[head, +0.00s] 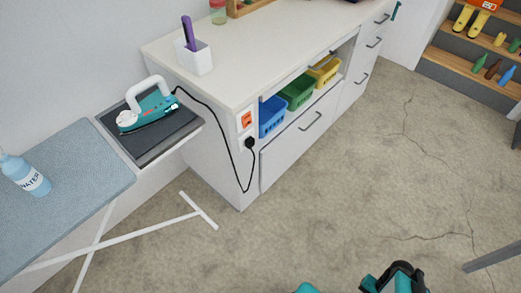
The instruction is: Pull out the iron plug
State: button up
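The iron (146,107) is teal and white and rests on the dark tray (178,128) at the end of the ironing board. Its black cord (228,140) runs right and hangs down the side of the white cabinet. The black iron plug (249,142) sits in the lower wall socket on the cabinet's end panel. An orange switch or socket (246,120) is just above it. My gripper (402,275) shows in part at the bottom edge, well below and right of the plug. Its fingertips cannot be made out clearly.
The white cabinet (300,60) holds blue, green and yellow baskets. The concrete floor (340,190) before it is clear.

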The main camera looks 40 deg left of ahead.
aim_at(250, 142)
jog(key=k, duration=1.6)
jog(key=u, duration=3.8)
jog(key=i, duration=0.1)
jog(key=z, duration=1.9)
jog(key=i, duration=0.95)
jog(key=z, duration=0.05)
